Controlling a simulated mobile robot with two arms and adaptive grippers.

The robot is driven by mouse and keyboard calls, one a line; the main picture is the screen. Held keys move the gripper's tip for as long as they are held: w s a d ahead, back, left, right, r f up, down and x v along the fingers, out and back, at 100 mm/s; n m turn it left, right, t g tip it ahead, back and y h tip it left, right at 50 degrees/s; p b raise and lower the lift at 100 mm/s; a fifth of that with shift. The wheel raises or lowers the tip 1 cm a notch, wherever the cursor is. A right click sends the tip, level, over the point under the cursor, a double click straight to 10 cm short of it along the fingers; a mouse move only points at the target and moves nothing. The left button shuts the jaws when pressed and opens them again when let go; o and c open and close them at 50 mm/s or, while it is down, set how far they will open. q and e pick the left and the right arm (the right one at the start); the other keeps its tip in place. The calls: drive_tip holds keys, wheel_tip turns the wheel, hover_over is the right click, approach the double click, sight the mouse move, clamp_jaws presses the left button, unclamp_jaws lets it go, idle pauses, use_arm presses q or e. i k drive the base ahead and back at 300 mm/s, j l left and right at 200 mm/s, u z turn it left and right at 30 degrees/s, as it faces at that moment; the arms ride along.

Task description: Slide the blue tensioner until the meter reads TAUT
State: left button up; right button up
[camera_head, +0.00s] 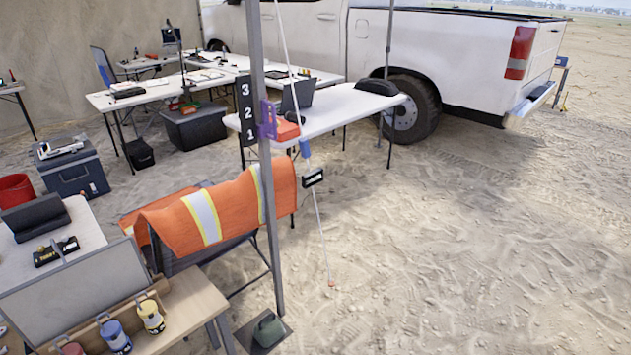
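The blue tensioner (305,148) sits on a thin pale line that runs from the top of the picture down to a small orange-red end at the sand. Just below it on the line is a small black meter (312,179) with a light face. Its reading is too small to make out. The line (322,235) slants down to the right of a grey upright pole (266,190). A purple clamp (267,119) is on the pole, beside a black strip numbered 3, 2, 1 (246,110). Neither of my grippers is in view.
An orange vest (215,212) drapes over a chair left of the pole. A white table (330,112) and a truck (455,50) stand behind. Sand to the right is open.

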sight(304, 145)
drive_tip(key=i+l, duration=0.65)
drive_tip(key=l, duration=0.25)
drive_tip(key=z, duration=0.05)
